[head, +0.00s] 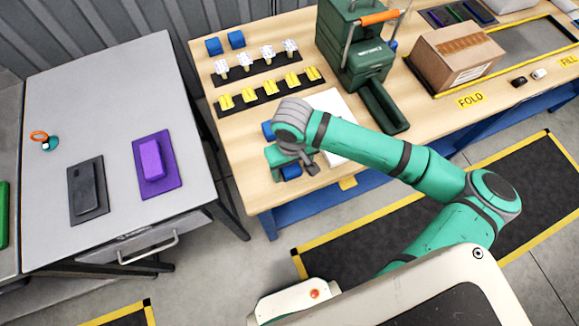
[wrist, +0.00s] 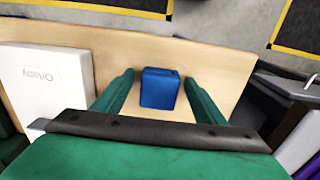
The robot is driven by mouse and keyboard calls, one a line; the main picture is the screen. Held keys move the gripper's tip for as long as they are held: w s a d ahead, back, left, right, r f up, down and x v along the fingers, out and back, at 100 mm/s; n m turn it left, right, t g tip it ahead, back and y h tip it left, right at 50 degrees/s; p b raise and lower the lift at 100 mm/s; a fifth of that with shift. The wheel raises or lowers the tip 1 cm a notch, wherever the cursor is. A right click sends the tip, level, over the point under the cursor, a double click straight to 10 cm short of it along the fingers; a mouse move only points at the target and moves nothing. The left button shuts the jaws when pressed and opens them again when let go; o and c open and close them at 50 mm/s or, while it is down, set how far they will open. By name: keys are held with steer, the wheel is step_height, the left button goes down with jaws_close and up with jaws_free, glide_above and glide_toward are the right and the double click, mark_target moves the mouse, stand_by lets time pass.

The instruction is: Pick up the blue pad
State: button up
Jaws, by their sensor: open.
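A small blue pad (wrist: 160,88) lies on the light wooden table top. In the wrist view it sits between the two green fingers of my gripper (wrist: 158,79), with a gap on each side. My gripper is open and holds nothing. In the head view my gripper (head: 290,162) is low over the table's near left corner, and the blue pad (head: 291,172) shows beside its fingers, partly hidden. Another blue piece (head: 267,130) is partly hidden behind my wrist. Two more blue blocks, a left one (head: 214,46) and a right one (head: 236,40), lie at the back left.
A white box (wrist: 45,82) lies close beside my gripper. Racks of yellow pieces (head: 268,88) and white pieces (head: 257,60) are behind. A green press (head: 355,50) and a carton (head: 455,55) stand farther right. A grey table (head: 110,110) is left, across a gap.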

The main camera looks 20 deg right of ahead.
steer(key=c, duration=0.9)
